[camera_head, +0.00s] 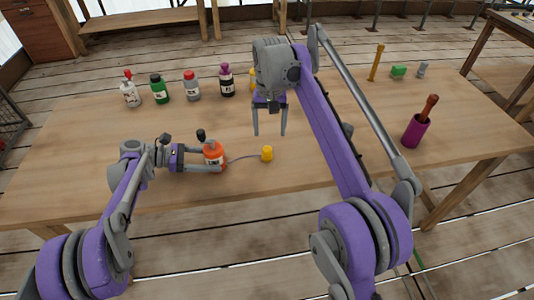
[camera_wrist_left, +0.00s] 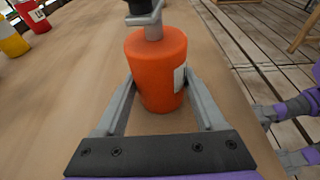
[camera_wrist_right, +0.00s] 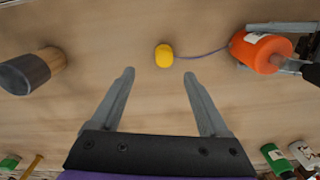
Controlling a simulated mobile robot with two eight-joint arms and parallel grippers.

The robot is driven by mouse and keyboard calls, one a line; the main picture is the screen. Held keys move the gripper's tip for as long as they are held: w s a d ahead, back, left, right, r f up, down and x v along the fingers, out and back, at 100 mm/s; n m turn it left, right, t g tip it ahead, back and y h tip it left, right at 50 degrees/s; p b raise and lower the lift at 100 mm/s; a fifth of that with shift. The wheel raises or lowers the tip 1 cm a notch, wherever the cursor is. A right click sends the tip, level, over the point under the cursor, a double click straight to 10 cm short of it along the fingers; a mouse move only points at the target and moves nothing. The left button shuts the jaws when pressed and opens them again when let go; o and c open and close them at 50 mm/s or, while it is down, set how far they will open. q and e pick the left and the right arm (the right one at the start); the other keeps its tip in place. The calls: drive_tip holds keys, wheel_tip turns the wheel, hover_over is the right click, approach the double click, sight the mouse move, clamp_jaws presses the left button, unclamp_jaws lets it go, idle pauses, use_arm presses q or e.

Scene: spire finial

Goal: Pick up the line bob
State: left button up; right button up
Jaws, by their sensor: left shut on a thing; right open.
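The line bob is a small yellow piece (camera_head: 267,154) on the table, joined by a thin grey-purple line to an orange bottle (camera_head: 213,152). My left gripper (camera_head: 219,159) is shut around the orange bottle; the left wrist view shows a finger on each side of the bottle (camera_wrist_left: 158,60). My right gripper (camera_head: 270,133) is open and empty, pointing down above the table. In the right wrist view the yellow bob (camera_wrist_right: 164,55) lies just beyond the fingertips, between their lines, with the line running right to the orange bottle (camera_wrist_right: 262,52).
Several bottles, including a green one (camera_head: 159,89), stand along the back left. A purple cup (camera_head: 416,131) with a brown handle, a yellow stick (camera_head: 376,63) and a green block (camera_head: 398,71) are at the right. A dark-ended cylinder (camera_wrist_right: 30,71) shows in the right wrist view.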

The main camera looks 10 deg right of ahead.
sight(267, 148)
wheel_tip(267, 148, down, 4)
drive_tip(key=shift+f, duration=0.1)
drive_tip(key=shift+w+a+f, duration=0.1)
drive_tip(key=shift+a+f, duration=0.1)
drive_tip(key=shift+f, duration=1.1)
drive_tip(key=shift+w+a+f, duration=0.1)
drive_tip(key=shift+a+f, duration=0.05)
drive_tip(key=shift+f, duration=1.15)
clamp_jaws()
